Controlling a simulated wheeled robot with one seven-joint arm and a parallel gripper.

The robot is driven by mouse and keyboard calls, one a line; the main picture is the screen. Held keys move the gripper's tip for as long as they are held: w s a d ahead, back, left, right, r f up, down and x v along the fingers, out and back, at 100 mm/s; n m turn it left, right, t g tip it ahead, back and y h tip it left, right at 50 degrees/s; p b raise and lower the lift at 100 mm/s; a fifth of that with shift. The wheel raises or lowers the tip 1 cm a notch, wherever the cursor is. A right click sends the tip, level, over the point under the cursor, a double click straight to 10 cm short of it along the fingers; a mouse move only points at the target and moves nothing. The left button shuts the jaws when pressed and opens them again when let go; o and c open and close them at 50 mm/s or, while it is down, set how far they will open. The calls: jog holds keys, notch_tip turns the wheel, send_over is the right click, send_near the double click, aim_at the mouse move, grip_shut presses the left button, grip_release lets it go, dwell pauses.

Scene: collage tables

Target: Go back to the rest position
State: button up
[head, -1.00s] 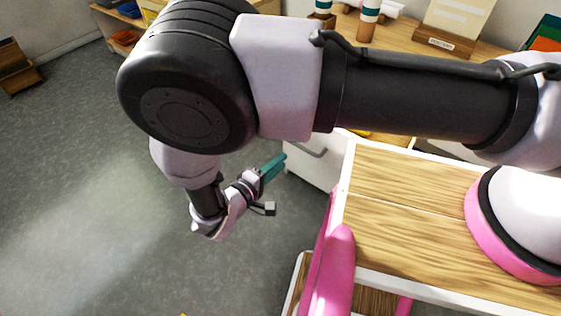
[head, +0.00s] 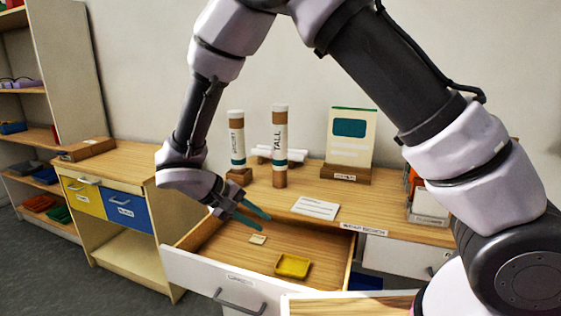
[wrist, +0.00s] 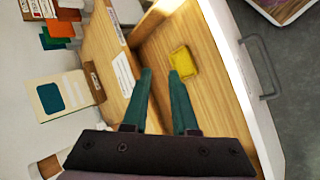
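My gripper (head: 264,222) hangs from my arm in the middle of the head view, above the open wooden drawer (head: 205,280). Its two teal fingers are apart with nothing between them. In the wrist view the fingers (wrist: 160,72) also stand apart and empty. A small yellow tray (head: 293,265) lies on the drawer floor below the gripper and to its right. It also shows beyond the right finger in the wrist view (wrist: 183,60). A small pale tag (head: 258,239) lies in the drawer close below the fingertips.
Behind the drawer, the desk top holds two labelled tubes (head: 279,150), a card on a stand (head: 350,140) and a white label card (head: 315,207). A cabinet with yellow and blue drawers (head: 128,211) stands left. Grey floor (head: 60,275) is clear at lower left.

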jog(key=w+d+r+m+g+y, duration=0.3)
jog(key=d+r+m+y, duration=0.25)
jog(key=d+r, duration=1.2)
jog(key=s+d+r+m+t+y, duration=0.4)
jog(key=s+d+r+t, duration=0.2)
jog(key=d+r, duration=0.6)
jog(key=shift+s+d+r+m+y, duration=0.15)
jog(key=shift+s+d+m+y, duration=0.3)
jog(key=shift+s, duration=0.6)
jog(key=shift+d, duration=0.15)
